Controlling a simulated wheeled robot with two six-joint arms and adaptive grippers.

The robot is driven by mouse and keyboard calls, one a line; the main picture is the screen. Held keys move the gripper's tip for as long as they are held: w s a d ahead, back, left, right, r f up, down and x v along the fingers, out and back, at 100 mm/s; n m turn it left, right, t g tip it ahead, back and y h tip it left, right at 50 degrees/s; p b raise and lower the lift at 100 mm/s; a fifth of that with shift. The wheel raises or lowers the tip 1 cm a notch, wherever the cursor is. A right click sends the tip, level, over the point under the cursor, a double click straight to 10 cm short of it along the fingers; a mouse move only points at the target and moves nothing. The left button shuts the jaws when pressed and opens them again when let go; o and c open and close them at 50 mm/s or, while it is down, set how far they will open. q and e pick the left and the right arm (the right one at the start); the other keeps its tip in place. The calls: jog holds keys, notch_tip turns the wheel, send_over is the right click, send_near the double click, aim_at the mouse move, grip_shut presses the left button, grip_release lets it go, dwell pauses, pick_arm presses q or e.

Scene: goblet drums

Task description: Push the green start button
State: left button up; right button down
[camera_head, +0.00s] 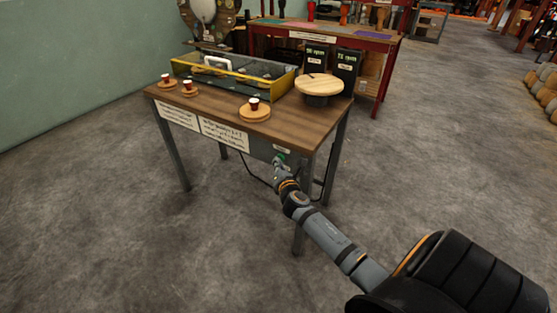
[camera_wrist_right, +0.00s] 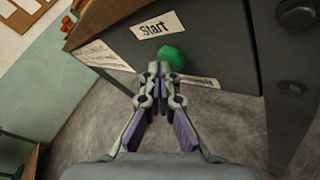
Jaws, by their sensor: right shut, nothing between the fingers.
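The green start button (camera_wrist_right: 173,57) sits on the dark front panel of the table, beside a label reading "Start" (camera_wrist_right: 154,27). In the head view the button (camera_head: 281,157) is a small green spot on the table's front, near its right corner. My right gripper (camera_wrist_right: 158,70) is shut and empty, with its fingertips just beside the button in the wrist view. I cannot tell whether they touch it. In the head view my right gripper (camera_head: 279,166) is at the panel, close below the button. My left gripper is out of view.
The wooden table (camera_head: 205,108) bears a yellow-edged glass case (camera_head: 283,83), small wooden discs with red-and-white cups, and a round wooden board (camera_head: 319,85). Two dark displays (camera_head: 346,66) stand at its back right. A red-framed table (camera_head: 384,50) is behind. The grey floor in front is clear.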

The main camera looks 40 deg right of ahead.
jog(key=shift+s+a+r, duration=0.1)
jog(key=shift+a, duration=0.05)
jog(key=s+a, duration=0.2)
jog(key=a, duration=0.3)
jog(key=shift+s+a+p, duration=0.15)
jog(key=shift+a+p, duration=0.2)
jog(key=shift+p, duration=0.1)
dwell(0.4)
